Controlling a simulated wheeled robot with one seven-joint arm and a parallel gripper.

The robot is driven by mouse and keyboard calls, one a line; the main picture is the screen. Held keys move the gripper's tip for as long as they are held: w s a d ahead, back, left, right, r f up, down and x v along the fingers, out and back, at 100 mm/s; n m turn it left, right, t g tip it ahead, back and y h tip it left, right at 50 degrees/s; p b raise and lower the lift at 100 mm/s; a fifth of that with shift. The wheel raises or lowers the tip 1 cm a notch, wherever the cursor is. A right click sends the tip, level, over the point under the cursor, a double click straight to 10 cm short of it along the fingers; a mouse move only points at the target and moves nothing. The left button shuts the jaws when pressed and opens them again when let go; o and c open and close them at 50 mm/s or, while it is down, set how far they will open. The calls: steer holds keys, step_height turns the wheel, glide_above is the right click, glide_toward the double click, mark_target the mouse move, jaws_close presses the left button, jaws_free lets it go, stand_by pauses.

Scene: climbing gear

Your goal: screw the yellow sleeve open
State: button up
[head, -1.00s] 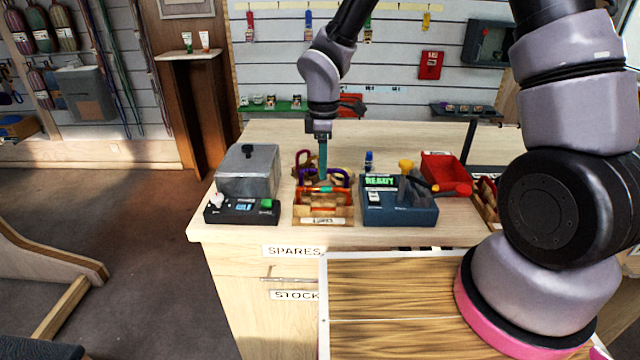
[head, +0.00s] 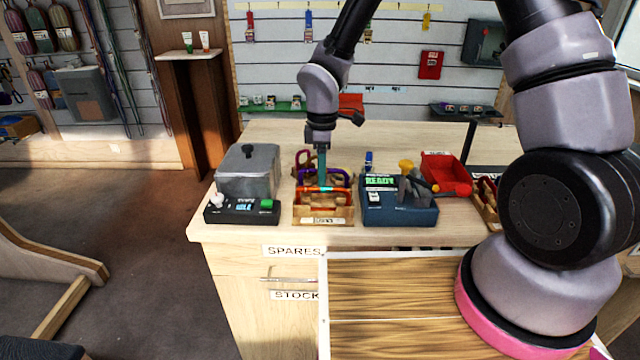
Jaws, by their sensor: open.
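My gripper (head: 322,176) points straight down over a wooden rack (head: 322,221) on the counter. Its teal fingers are among the carabiners, and the gap between them is too small to make out. An orange-red carabiner (head: 306,188) lies across the rack just below the fingertips, with a small blue-green part beside them. A purple carabiner (head: 342,176) stands behind and to the right. I cannot make out a yellow sleeve in the rack; the fingers may hide it. Whether the fingers touch a carabiner cannot be told.
A grey metal box (head: 247,172) and a black device (head: 240,211) stand left of the rack. A red bin (head: 446,172) is farther right.

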steer(key=shift+w, duration=0.55)
steer(key=shift+r, duration=0.35)
steer(key=shift+s, duration=0.75)
steer(key=shift+r, duration=0.15)
steer(key=shift+r, duration=4.9)
